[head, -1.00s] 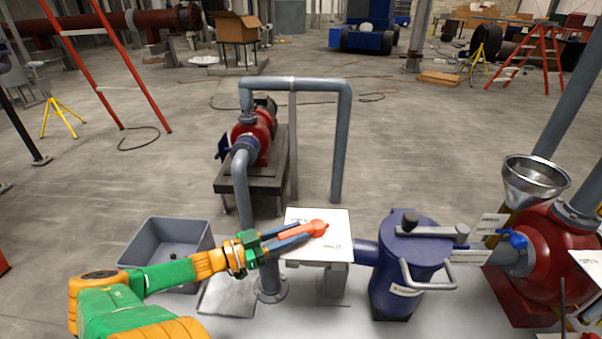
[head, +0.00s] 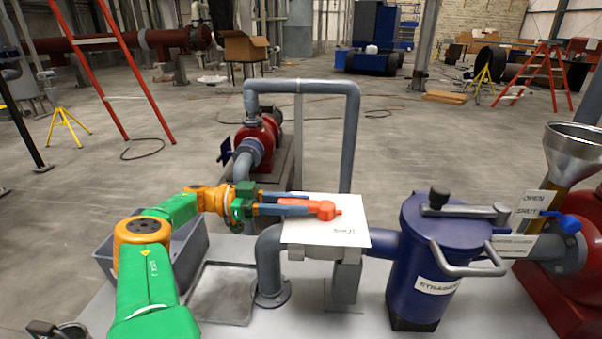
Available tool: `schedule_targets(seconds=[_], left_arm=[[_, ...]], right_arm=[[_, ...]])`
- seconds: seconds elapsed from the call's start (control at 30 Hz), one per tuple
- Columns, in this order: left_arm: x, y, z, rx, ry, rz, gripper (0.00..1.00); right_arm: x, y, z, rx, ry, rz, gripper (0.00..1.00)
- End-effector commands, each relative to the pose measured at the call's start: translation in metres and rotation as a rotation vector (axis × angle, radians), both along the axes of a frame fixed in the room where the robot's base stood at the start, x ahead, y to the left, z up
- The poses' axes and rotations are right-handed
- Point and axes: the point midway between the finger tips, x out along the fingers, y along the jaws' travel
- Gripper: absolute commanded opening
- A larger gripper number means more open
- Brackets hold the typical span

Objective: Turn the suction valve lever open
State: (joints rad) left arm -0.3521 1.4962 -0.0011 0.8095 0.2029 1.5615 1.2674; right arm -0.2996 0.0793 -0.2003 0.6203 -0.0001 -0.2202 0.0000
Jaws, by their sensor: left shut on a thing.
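The suction valve lever (head: 327,210) is orange-red and lies over a white label plate (head: 352,237) on the grey suction pipe. It points to the left, roughly level across the picture. Printing shows on the plate, too small to read surely. My left gripper (head: 308,206) reaches in from the left and is shut on the lever. Its fingers hide much of the lever's handle and part of the plate. My right gripper is not in view.
A blue strainer (head: 410,285) with a bar handle stands right of the plate. A red pump with a steel funnel (head: 575,150) is at the far right. A grey bin (head: 110,265) and flat tray (head: 222,300) lie left. A pipe arch (head: 300,87) rises behind.

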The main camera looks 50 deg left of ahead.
Motion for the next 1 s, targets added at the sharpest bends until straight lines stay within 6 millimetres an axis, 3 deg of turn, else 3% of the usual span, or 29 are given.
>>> schedule_targets(seconds=[0.4,0.43,0.53,0.87,1.0], left_arm=[[-0.002,0.000,0.000,0.002,0.004,-0.009,0.00],[-0.002,0.000,0.000,0.001,0.003,-0.009,0.35],[-0.002,0.000,0.000,0.002,0.002,-0.009,0.62],[-0.002,0.000,0.001,0.001,0.002,-0.006,0.62],[-0.002,-0.002,0.004,-0.001,0.002,-0.008,0.62]], right_arm=[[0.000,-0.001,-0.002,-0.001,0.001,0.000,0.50],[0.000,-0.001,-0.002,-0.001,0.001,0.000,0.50],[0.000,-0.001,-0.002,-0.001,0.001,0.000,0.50],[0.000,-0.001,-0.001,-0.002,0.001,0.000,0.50],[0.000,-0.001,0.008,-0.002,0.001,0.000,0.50]])
